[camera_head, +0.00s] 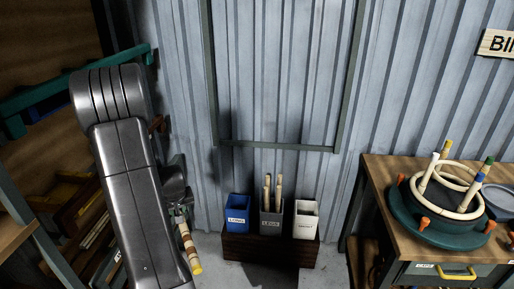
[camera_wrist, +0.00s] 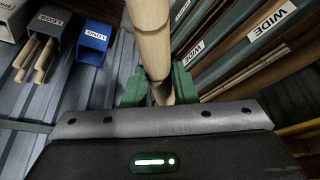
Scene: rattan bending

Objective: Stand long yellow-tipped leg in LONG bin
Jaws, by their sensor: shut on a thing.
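My gripper (camera_wrist: 160,88) is shut on a pale rattan leg (camera_wrist: 152,40), its green fingers on both sides of it. In the head view, the leg (camera_head: 187,245) hangs tilted below my gripper (camera_head: 181,208), with its yellow tip at the lower end; part of the leg is hidden behind my arm. The blue bin (camera_head: 237,208), whose label seems to read LONG, stands to the right of the leg, apart from it. The blue bin also shows in the wrist view (camera_wrist: 95,40), with no leg visible in it.
A grey bin (camera_head: 271,222) with several pale sticks and a white bin (camera_head: 306,220) stand beside the blue bin on a dark wooden base (camera_head: 265,248). A workbench (camera_head: 375,175) with a round rattan frame is at right. Shelving with WIDE labels (camera_wrist: 272,20) is close to the held leg.

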